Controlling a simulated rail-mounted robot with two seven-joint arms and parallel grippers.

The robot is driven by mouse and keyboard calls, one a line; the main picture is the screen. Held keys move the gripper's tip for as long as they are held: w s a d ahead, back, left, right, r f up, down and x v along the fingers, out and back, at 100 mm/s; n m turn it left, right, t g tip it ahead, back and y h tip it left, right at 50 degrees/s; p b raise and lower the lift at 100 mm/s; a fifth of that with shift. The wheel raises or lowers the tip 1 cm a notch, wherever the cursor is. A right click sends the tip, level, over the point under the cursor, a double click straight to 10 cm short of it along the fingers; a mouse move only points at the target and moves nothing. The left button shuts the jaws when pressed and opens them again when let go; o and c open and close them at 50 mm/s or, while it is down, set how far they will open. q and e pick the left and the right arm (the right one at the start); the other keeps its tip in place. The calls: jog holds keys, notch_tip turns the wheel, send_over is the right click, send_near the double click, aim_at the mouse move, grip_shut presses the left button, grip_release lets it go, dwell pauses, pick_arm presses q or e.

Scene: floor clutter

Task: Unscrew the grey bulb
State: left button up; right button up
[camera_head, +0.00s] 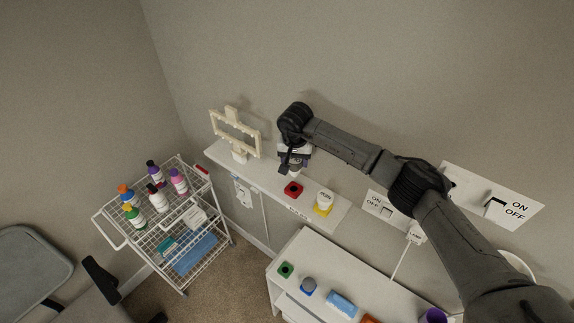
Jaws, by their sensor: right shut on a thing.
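My right gripper (291,168) reaches in from the right over the white wall shelf (262,180). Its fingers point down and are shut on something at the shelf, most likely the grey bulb. The bulb itself is hidden behind the gripper, so I cannot tell whether it sits in a socket. A whitish bulb (325,198) stands upright on a yellow socket (323,210) farther right. My left gripper is not in view.
A cream frame (236,132) stands at the shelf's left end. A wire cart (152,222) with several bottles is at left. Switch plates (519,208) are at right.

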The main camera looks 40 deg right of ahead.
aim_at(294, 172)
dwell(0.4)
jog(key=shift+f+b, duration=1.65)
jog(key=shift+f, duration=0.45)
jog(key=shift+f+b, duration=0.5)
jog(key=shift+f, duration=0.3)
jog(key=shift+b, duration=0.35)
